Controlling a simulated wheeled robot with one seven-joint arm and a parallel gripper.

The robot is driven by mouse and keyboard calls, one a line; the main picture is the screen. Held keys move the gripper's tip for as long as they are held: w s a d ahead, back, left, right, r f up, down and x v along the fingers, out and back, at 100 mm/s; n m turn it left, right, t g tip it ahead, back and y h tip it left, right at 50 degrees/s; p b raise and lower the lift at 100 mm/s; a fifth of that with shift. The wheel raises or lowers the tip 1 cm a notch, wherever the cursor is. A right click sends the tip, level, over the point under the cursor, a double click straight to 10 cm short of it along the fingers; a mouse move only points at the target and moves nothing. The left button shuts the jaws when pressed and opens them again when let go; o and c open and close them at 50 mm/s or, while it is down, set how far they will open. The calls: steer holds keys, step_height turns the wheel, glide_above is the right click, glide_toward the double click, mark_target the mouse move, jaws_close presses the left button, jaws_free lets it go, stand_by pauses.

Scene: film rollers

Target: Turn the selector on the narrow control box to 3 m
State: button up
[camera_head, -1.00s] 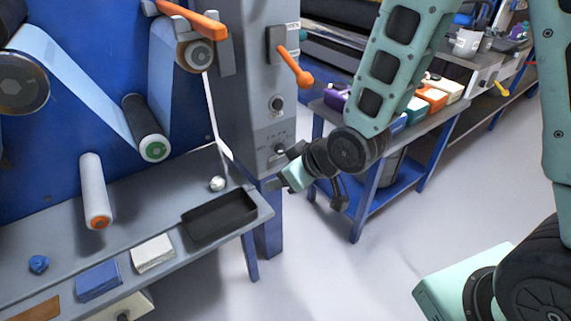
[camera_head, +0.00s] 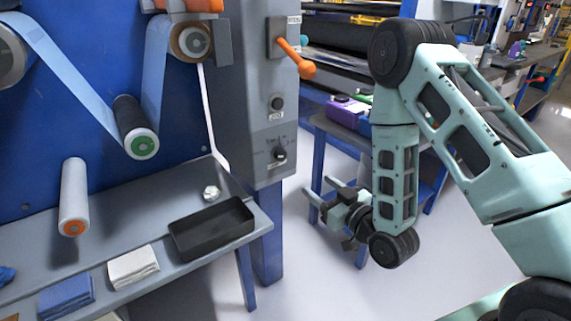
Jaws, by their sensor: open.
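The narrow control box (camera_head: 257,110) is a tall grey column at the right end of the blue machine. Its selector (camera_head: 280,155) is a small dark knob low on the front face, with small marks around it that are too fine to read. Above it are a black round knob (camera_head: 277,103) and an orange-handled lever (camera_head: 295,58). My gripper (camera_head: 322,192) is open and empty, to the right of and below the selector, with its fingers pointing left. It is apart from the box, and nothing hides the selector.
A grey shelf (camera_head: 190,192) runs below the machine and carries a black tray (camera_head: 213,228), a white cloth (camera_head: 133,267) and a blue cloth (camera_head: 66,297). A blue-legged bench (camera_head: 318,165) with a purple container (camera_head: 347,111) stands behind my arm. The floor between is clear.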

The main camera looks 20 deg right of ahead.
mark_target(283, 158)
steer(key=x, duration=1.5)
steer(key=shift+w+a, duration=0.1)
steer(key=shift+w, duration=0.1)
steer(key=c, duration=1)
